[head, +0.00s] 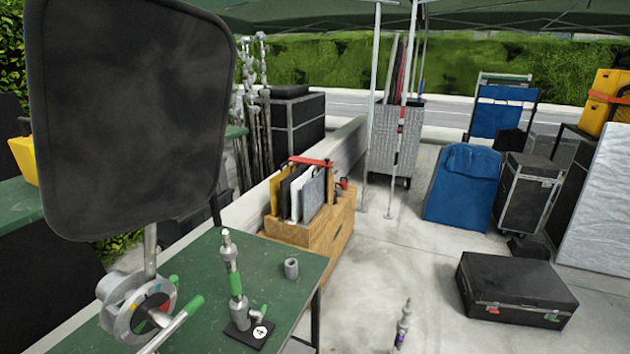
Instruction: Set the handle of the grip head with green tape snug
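A large grey grip head (128,312) is at the lower left, with a round disc marked in several colours and a T-handle (180,325) that has green ends. A rod rises from it to a big black flag (130,110). On the green table (210,262) stands an upright metal pin (232,262) with a green tape band (236,284) on a black plate marked 4 (258,332). A small green-tipped handle sticks out at its base. I cannot tell whether either handle is tight. Neither of my grippers is in view.
A grey ring-shaped piece (291,268) lies on the table. A metal pin with purple tape (402,326) shows at the bottom. A wooden crate (318,238) with boards stands behind the table. A black case (515,290) lies at right.

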